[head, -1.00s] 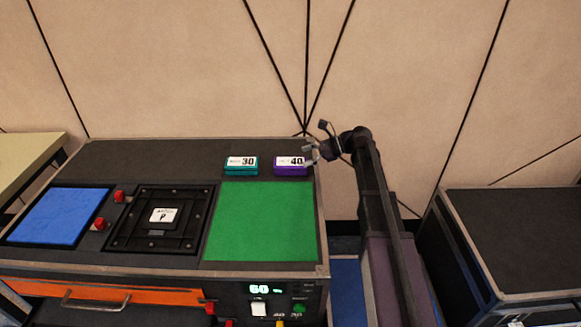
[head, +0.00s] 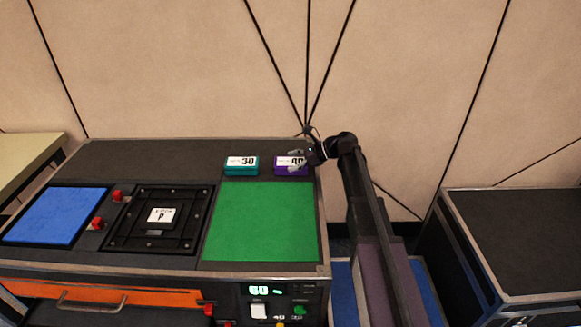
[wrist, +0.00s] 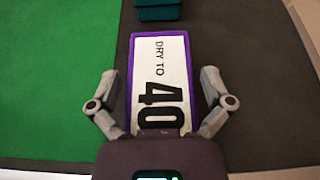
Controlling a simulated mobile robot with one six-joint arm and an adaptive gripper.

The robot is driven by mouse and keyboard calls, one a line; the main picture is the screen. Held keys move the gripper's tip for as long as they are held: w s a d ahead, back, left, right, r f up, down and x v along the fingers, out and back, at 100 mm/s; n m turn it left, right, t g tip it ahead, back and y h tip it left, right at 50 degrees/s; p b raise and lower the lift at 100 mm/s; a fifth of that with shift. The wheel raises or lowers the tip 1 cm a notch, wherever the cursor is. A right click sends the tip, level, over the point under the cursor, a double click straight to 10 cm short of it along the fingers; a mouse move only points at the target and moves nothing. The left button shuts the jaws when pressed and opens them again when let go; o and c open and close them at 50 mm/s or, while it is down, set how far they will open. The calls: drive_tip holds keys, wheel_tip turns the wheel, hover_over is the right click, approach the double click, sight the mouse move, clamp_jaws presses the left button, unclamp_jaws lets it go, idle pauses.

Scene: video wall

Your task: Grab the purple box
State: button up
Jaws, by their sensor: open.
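The purple box (head: 287,168) sits on the dark case top, behind the right part of the green mat. Its white label reads 40 and, in the wrist view, "DRY TO 40" on the purple box (wrist: 133,62). My gripper (head: 300,160) is at the box's right side in the head view and hides part of its label. In the wrist view my gripper (wrist: 160,74) is open, with one finger on each side of the box and gaps visible between fingers and box. Whether the fingertips are level with the box is hard to tell.
A teal box (head: 241,165) labelled 30 stands just left of the purple box. The green mat (head: 262,222), a black framed panel (head: 120,225) and a blue pad (head: 50,215) lie on the same case. Another dark case (head: 520,230) stands to the right, beyond a gap.

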sight(291, 161)
drive_tip(key=c, duration=1)
drive_tip(key=shift+r, duration=0.15)
drive_tip(key=shift+c, duration=0.2)
wheel_tip(291, 161, up, 4)
drive_tip(key=p, duration=0.4)
drive_tip(key=shift+f, duration=0.2)
drive_tip(key=s+d, duration=0.2)
drive_tip(key=s, duration=0.2)
drive_tip(key=s+d, duration=0.3)
drive_tip(key=s, duration=0.2)
drive_tip(key=s+d+r+p, duration=0.1)
drive_tip(key=s+d, duration=0.1)
drive_tip(key=s, duration=0.3)
drive_tip(key=shift+s+d, duration=0.1)
drive_tip(key=shift+d, duration=0.1)
